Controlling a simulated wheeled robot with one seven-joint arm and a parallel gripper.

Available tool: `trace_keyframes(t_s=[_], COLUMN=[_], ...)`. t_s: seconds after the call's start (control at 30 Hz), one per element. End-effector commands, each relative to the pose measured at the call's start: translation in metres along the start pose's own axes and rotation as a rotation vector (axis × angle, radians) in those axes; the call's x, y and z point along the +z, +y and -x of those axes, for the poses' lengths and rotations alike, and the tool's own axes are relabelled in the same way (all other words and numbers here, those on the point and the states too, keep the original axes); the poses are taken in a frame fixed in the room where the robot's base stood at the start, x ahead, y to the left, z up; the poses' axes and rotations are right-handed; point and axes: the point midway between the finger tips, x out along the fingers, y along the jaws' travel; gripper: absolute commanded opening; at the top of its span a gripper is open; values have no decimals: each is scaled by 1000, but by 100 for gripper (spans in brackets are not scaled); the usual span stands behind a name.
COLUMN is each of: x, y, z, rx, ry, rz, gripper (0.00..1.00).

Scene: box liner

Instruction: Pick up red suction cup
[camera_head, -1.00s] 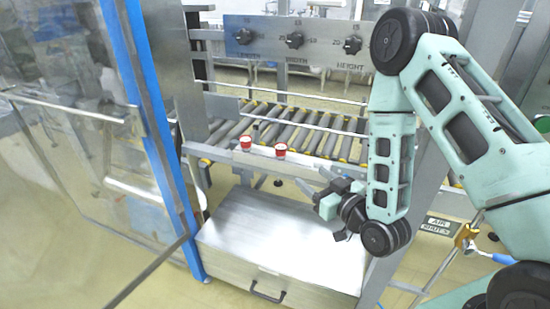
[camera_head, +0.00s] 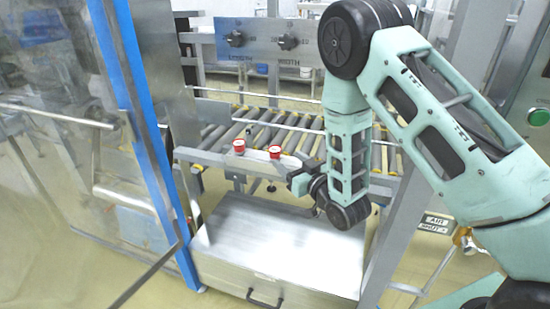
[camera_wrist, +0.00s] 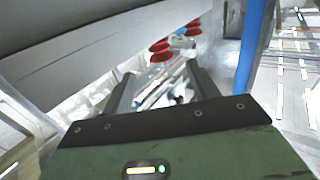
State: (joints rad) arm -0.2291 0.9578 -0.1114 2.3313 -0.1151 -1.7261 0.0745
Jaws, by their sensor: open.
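Two red suction cups with pale parts stand on the ledge in front of the roller conveyor in the head view, a left one (camera_head: 239,146) and a right one (camera_head: 274,152). My gripper (camera_head: 289,166) is just right of the right cup, partly hidden by my wrist. In the wrist view my gripper (camera_wrist: 157,82) shows two spread fingers with a gap between them. Red cup parts (camera_wrist: 160,50) lie beyond the fingertips, and another red part (camera_wrist: 192,25) is farther off. No cup is visibly held.
A roller conveyor (camera_head: 240,127) lies behind the ledge. A metal box (camera_head: 255,235) with a handle stands below. A control panel with knobs (camera_head: 262,40) is above. A clear door with a blue edge (camera_head: 150,130) stands at left.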

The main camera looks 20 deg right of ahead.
Motion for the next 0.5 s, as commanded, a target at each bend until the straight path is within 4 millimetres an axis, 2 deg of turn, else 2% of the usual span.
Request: trace_keyframes(t_s=[0.1, 0.37, 0.5], x=[-1, 0, 2], y=[0, -1, -2], z=[-17, -36, -58], rx=[0, -1, -1], ry=[0, 0, 0], rz=[1, 1, 0], gripper=[60, 60, 60])
